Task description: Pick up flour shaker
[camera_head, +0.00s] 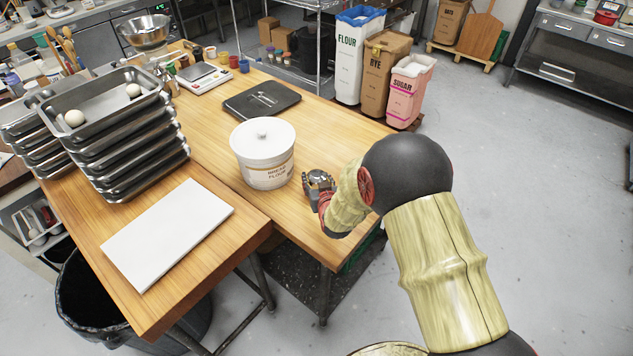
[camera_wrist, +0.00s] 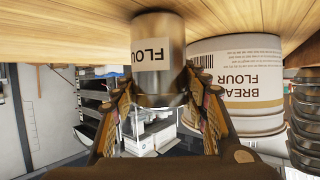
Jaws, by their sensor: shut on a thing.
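The flour shaker (camera_wrist: 158,50) is a silvery metal cylinder with a pale label reading "FLOUR". In the wrist view, which looks upside down, it stands against the wooden table between the fingers of my gripper (camera_wrist: 163,105). The two fingers press on its sides near its top end. In the head view the shaker (camera_head: 319,181) shows as a small metal top by the table's right edge. My gripper (camera_head: 322,195) is shut on it there, and my arm comes in from the right. The shaker's lower part is largely hidden in the head view.
A white bread flour tub (camera_head: 265,165) stands close left of the shaker. A black tray (camera_head: 262,100) and a scale (camera_head: 203,78) lie behind it. A white board (camera_head: 167,232) and stacked metal pans (camera_head: 127,150) are at left. Floor is open at right.

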